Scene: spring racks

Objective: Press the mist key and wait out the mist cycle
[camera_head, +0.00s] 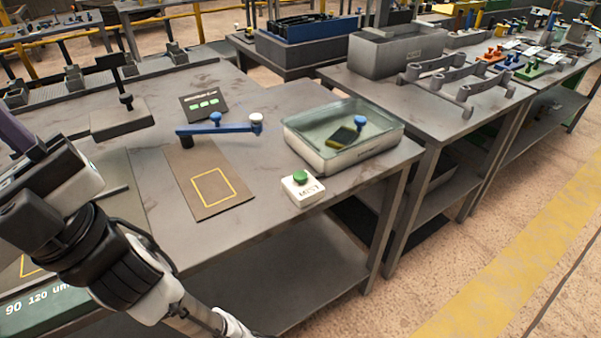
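The mist key (301,188) is a small white box marked MIST with a round green button on top. It sits near the front edge of the bench, in front of a clear-walled chamber (345,160). Inside the chamber lie a yellow and dark block (343,137) and a blue-capped piece (360,121). I cannot make out mist in it.
A blue lever-like bar (212,128) with knobs lies left of the chamber. A brown mat (185,190) with a yellow square outline lies left of the key. A dark stand (121,118) is at the back left. The bench top around the key is mostly clear.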

